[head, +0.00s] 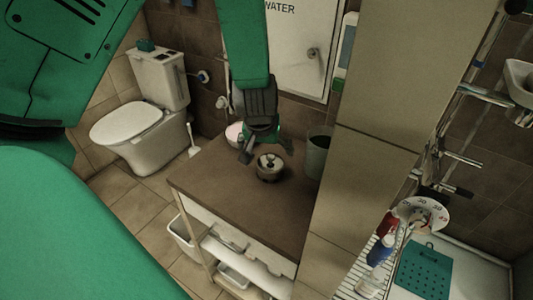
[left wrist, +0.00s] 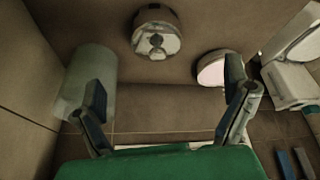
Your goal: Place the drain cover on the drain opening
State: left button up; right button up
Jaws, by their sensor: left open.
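A round metal piece (head: 270,172) with a dark centre and a small knob-like top stands on the brown counter (head: 215,180). It also shows in the left wrist view (left wrist: 156,40). It may be the drain cover or the drain fitting; I cannot tell which. No separate drain opening can be made out. My left gripper (head: 267,150) is just behind and above this piece, fingers spread, with nothing between them. In the left wrist view the two open fingers (left wrist: 165,82) stand wide apart, and the metal piece lies beyond them. My right gripper is not in view.
A grey cup-like container (head: 317,155) stands right of the gripper, close to a tiled wall (head: 365,150). A pinkish-white round item (head: 234,132) is to its left. A toilet (head: 140,125) stands at left. Bottles (head: 380,250) and a green perforated plate (head: 424,268) are at right.

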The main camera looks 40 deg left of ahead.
aim_at(270, 163)
pick_arm(q)
jog(key=w+a+r+m+g+b, duration=0.1)
jog(key=w+r+m+g, duration=0.1)
jog(key=m, duration=1.1)
jog(key=w+a+r+m+g+b, duration=0.1)
jog(key=m+g+b, duration=0.1)
jog(key=m, duration=1.2)
jog(key=shift+h, duration=0.3)
jog(key=f, duration=0.5)
jog(key=w+f, duration=0.1)
jog(key=f, duration=0.1)
jog(key=shift+d+f, duration=0.25)
jog(key=shift+d, duration=0.05)
jog(key=shift+a+f+p, duration=0.2)
jog(key=shift+f+p, duration=0.15)
jog(key=shift+f, duration=0.25)
notch_tip(270, 163, down, 4)
jog(key=shift+r, duration=0.2)
jog(key=shift+f, duration=0.35)
jog(key=shift+w+d, duration=0.15)
jog(key=shift+d, duration=0.15)
jog(key=shift+c, duration=0.5)
jog(key=c, duration=1.2)
jog(key=shift+a, duration=0.15)
jog(key=shift+c, duration=0.3)
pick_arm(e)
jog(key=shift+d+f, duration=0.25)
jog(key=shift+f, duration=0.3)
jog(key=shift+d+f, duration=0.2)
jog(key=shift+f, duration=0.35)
